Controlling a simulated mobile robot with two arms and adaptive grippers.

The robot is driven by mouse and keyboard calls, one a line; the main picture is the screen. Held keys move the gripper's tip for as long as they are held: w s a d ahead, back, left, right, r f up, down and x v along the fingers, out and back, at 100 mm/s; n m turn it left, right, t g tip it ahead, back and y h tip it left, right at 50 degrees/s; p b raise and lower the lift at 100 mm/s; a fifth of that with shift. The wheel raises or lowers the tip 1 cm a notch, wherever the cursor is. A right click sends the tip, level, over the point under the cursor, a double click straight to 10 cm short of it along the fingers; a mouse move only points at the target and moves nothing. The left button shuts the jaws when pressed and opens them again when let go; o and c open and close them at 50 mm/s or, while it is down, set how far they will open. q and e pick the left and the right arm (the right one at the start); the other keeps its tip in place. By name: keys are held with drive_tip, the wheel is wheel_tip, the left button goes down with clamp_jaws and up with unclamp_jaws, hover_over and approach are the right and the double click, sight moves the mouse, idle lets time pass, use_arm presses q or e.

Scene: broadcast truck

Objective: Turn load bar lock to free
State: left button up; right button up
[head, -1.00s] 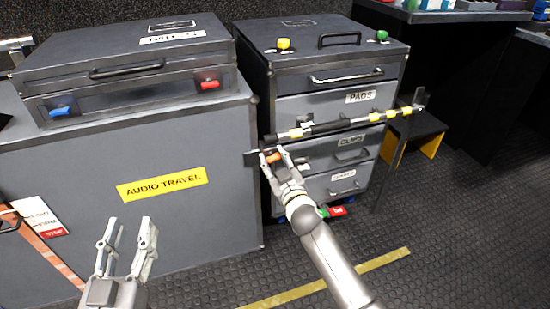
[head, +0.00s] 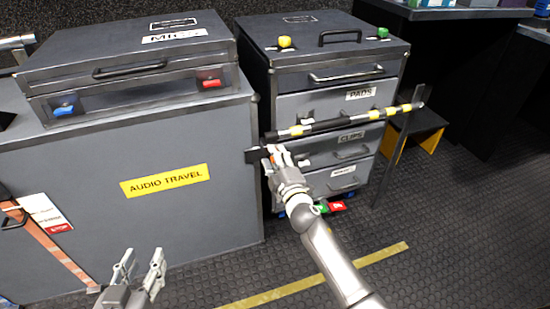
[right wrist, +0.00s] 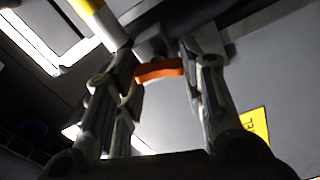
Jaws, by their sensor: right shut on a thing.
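The load bar (head: 345,121), a dark rod with yellow and white bands, spans the front of the grey drawer cabinet, rising to the right. Its orange lock lever (right wrist: 160,72) sits under the bar's left end and lies between my right gripper's fingers in the right wrist view. My right gripper (head: 279,154) is shut on this lever, which is mostly hidden by the fingers in the head view. My left gripper (head: 143,264) is open and empty, low at the left, in front of the large grey case.
The large grey case (head: 90,230) with a yellow AUDIO TRAVEL label stands at the left, close to my right gripper. The drawer cabinet (head: 320,103) is behind the bar. A dark upright post (head: 395,160) stands at the bar's right end. Open floor lies in front.

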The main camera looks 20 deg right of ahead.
drive_tip(key=shift+f+n, duration=0.1)
drive_tip(key=shift+n, duration=1.1)
drive_tip(key=o, duration=1)
drive_tip(key=shift+s, duration=0.1)
drive_tip(key=s, duration=1.2)
drive_tip(key=shift+d, duration=0.15)
